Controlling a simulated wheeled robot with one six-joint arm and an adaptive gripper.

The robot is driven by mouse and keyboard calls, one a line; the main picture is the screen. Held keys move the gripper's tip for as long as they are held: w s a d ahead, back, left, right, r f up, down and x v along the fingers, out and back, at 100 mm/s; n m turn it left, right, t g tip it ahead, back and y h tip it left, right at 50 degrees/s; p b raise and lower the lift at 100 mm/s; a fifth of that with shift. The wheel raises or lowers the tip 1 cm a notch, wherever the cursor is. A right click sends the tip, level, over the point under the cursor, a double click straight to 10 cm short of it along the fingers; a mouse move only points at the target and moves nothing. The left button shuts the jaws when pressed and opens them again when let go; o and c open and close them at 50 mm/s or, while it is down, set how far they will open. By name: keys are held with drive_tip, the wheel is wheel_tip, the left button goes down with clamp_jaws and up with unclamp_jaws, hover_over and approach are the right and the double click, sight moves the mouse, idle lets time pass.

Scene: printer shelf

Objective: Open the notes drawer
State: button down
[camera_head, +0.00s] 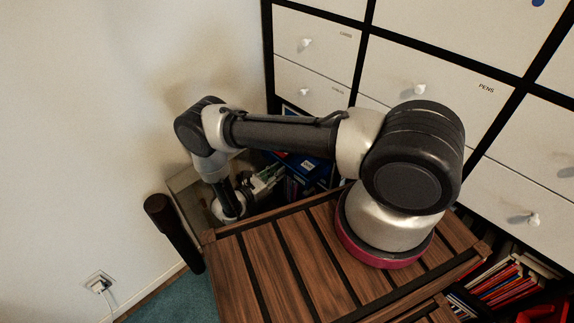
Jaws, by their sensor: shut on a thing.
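My gripper (268,181) is low at the left end of the white drawer unit, beyond the slatted wooden top. It is small and partly shaded in this view. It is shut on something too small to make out. I cannot read a notes label on any drawer front. The upper left drawer (322,40), the one below it (313,82) and the drawer marked PENS (450,82) look closed. Each has a white knob. My arm covers part of the fronts below them.
Blue items and books (311,168) show in a dark space beside my gripper. A pale panel (183,183) stands left of it. The slatted wooden top (290,265) fills the lower middle. A wall with a socket (98,282) is left. Red books (500,285) sit lower right.

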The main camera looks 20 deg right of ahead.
drive_tip(key=shift+v, duration=1.45)
drive_tip(key=c, duration=1.3)
unclamp_jaws()
drive_tip(key=shift+c, duration=0.2)
drive_tip(key=shift+a, duration=0.1)
drive_tip(key=v, duration=1.2)
